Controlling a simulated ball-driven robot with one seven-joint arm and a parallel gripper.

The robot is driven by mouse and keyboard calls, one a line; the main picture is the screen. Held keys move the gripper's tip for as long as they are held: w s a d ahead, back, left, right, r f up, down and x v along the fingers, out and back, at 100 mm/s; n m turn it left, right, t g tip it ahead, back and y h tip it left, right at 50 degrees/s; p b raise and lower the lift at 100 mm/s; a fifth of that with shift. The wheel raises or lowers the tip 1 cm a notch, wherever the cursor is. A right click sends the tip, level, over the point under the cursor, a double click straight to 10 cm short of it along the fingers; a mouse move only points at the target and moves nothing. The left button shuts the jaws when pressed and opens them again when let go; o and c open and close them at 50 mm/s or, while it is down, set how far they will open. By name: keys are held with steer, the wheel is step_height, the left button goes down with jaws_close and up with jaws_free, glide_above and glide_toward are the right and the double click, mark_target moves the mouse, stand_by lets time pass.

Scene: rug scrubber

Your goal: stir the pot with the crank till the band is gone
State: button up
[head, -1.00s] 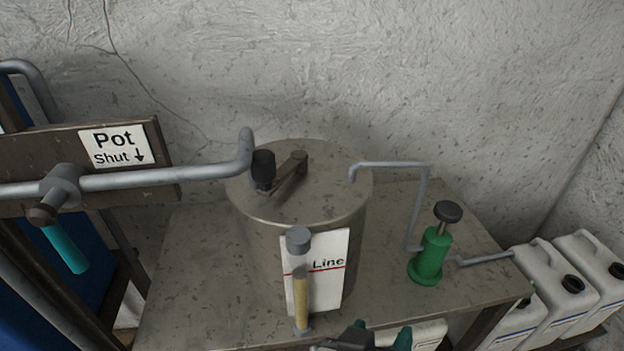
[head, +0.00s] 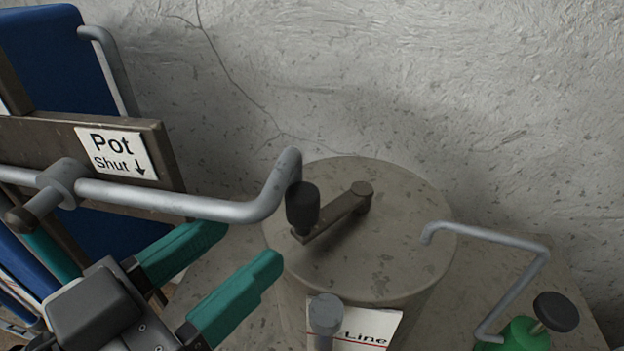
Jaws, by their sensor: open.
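The grey metal pot (head: 385,255) stands on a metal table with its lid on. The crank (head: 340,213) lies across the lid, its hub right of the lid's middle. Its black upright knob (head: 302,208) is at the near left of the lid. My gripper (head: 245,247) is open and empty, with two teal fingers, to the left of the pot and short of the knob. The sight tube's grey cap (head: 325,313) and the top of the Line card (head: 368,326) show at the pot's front. The tube below is cut off, so no band is visible.
A grey pipe (head: 190,204) ends in a bend close beside the knob. The Pot Shut sign (head: 117,153) is on a brown board at left. A thin pipe (head: 490,237) leads from the lid to a green pump (head: 520,338) at right. The wall is behind.

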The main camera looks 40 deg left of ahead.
mark_target(290, 205)
steer(key=w, duration=0.3)
steer(key=w+p, duration=0.1)
steer(key=w, duration=0.2)
steer(key=w+p, duration=0.1)
steer(key=w, duration=0.2)
steer(key=shift+w+a, duration=0.25)
steer(key=shift+a, duration=0.05)
jaws_close()
